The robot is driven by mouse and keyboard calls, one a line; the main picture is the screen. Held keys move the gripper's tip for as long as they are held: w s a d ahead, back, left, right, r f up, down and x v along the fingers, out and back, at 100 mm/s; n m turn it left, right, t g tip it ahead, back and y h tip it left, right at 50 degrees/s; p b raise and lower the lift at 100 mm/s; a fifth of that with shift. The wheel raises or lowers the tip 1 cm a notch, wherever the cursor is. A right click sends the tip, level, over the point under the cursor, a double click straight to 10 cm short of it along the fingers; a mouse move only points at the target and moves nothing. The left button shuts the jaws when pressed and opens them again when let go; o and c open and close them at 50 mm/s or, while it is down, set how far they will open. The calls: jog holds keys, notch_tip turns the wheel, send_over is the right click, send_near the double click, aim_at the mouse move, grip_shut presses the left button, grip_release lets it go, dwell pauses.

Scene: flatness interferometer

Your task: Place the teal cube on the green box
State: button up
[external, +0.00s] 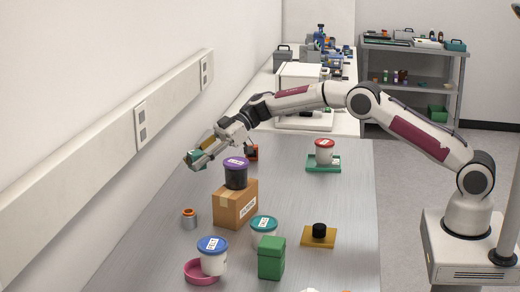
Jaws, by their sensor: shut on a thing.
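My gripper (200,158) is at the upper left of the table, raised above it near the wall. It is shut on a small teal thing, which looks like the teal cube (196,163); the fingers hide part of it. The green box (271,260) stands upright at the front middle of the table, with its lid on top. It is well to the front and right of my gripper, and its top is bare.
A cardboard box (235,207) bearing a purple-lidded dark jar (236,175) stands between my gripper and the green box. A teal-lidded jar (263,226) stands just behind the green box. A blue-lidded jar (213,260) is to its left. A yellow plate (305,237) lies right.

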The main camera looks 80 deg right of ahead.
jog(key=s+a+r+n+g+y, duration=0.1)
jog(key=s+a+r, duration=0.2)
jog(key=a, duration=0.5)
jog(key=s+a+r+n+g+y, duration=0.1)
jog(key=s+a+r, duration=0.25)
jog(key=a, duration=0.35)
jog(key=s+a+r+n+g, duration=0.15)
jog(key=a+r, duration=0.25)
jog(key=a, duration=0.4)
jog(key=s+a+n+g, duration=0.1)
jog(key=s+a, duration=0.2)
jog(key=s, duration=0.3)
jog(key=s+a+n+g+y, duration=0.1)
jog(key=s+a+n+g, duration=0.1)
jog(key=s+a, duration=0.2)
jog(key=s+a+f+n+g, duration=0.1)
jog(key=s+a, duration=0.3)
jog(key=s, duration=0.6)
jog(key=shift+a+n+g+y, duration=0.25)
jog(key=shift+n+g+y, duration=0.05)
jog(key=shift+n+g, duration=0.25)
jog(key=shift+s+f, duration=0.1)
send_over(272, 242)
jog(key=shift+f, duration=3.05)
jog(key=shift+f, duration=0.1)
jog(key=shift+f, duration=1.75)
